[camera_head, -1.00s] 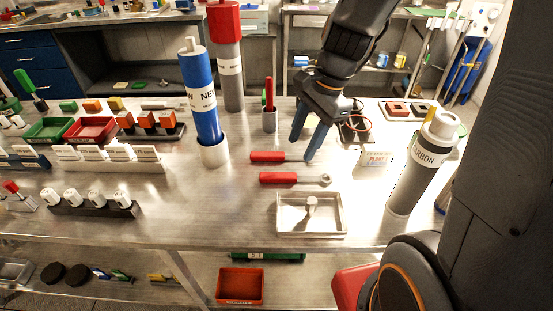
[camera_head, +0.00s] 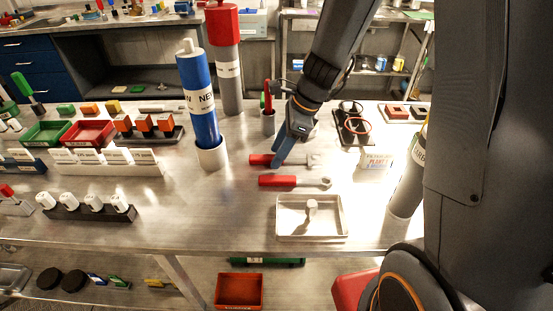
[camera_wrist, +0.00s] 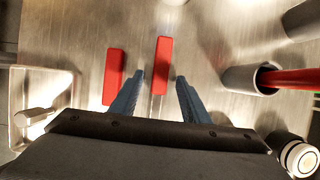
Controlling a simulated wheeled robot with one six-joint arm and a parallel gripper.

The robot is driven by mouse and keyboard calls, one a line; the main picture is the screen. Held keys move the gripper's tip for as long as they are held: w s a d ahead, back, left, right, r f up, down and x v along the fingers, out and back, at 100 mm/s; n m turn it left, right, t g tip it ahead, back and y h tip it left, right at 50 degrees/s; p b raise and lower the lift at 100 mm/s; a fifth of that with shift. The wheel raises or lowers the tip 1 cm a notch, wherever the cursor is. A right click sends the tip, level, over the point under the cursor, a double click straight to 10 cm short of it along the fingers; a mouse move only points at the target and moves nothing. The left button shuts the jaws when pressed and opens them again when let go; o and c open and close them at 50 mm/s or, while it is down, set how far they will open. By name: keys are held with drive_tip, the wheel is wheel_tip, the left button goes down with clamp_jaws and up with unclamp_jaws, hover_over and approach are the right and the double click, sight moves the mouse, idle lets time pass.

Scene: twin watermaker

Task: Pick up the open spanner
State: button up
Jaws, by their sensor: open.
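The open spanner (camera_head: 262,160) lies flat on the metal table, with a red handle at left and a grey forked head at right. Below it lies a second red-handled tool (camera_head: 280,181) with a ring-shaped head. My gripper (camera_head: 282,155) is open over the open spanner, its blue fingers pointing down and covering part of the handle. In the wrist view the open spanner's red handle (camera_wrist: 162,60) lies in line with the gap between my fingertips (camera_wrist: 160,80). The ring-headed tool's handle (camera_wrist: 114,75) is left of the left finger. I cannot tell the exact height of the fingertips.
A pale tray (camera_head: 282,230) with a small knobbed part stands nearer the front edge. A cup (camera_head: 268,123) with a red-handled tool stands behind my gripper. A blue cylinder (camera_head: 198,95) stands at left in a white holder.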

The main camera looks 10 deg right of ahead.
drive_tip(key=shift+a+f, duration=0.1)
drive_tip(key=shift+f, duration=0.2)
clamp_jaws()
drive_tip(key=shift+r, duration=0.1)
wheel_tip(320, 180, up, 10)
drive_tip(key=c, duration=0.6)
unclamp_jaws()
clamp_jaws()
